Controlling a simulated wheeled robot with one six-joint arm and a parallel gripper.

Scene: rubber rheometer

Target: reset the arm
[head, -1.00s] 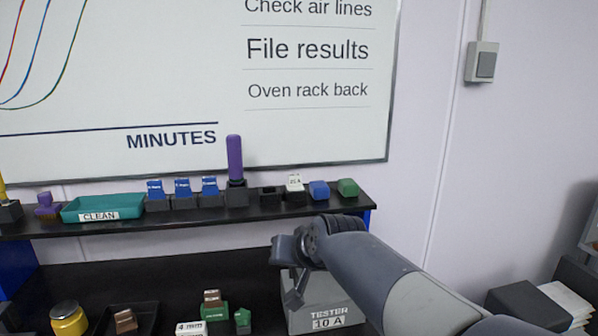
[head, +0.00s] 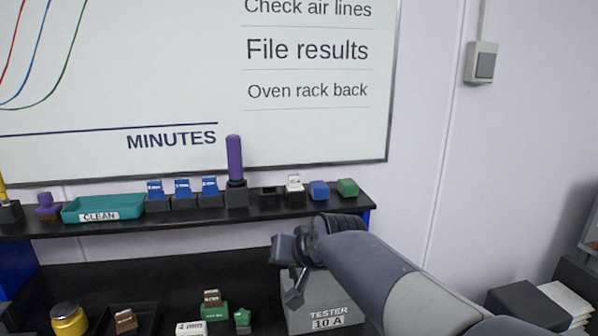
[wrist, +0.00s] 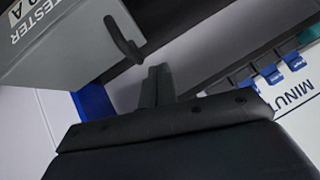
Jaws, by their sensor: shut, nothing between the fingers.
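My gripper (head: 296,296) hangs from the end of my arm at the right of the head view, in front of the grey box labelled TESTER 10 A (head: 328,310). In the wrist view my gripper (wrist: 158,72) shows as two dark fingers held together, with nothing between them. The tester (wrist: 60,50) fills the upper left of that view, with a dark hook-shaped part beside the fingers. I cannot tell whether the fingers touch it.
A black shelf (head: 275,211) above holds a teal CLEAN tray (head: 103,207), blue-topped blocks (head: 182,189), a purple-handled tool (head: 235,160) and a green block (head: 347,187). Below are a yellow jar (head: 68,320), a dark tray with a brown block (head: 125,321), and green blocks (head: 214,312).

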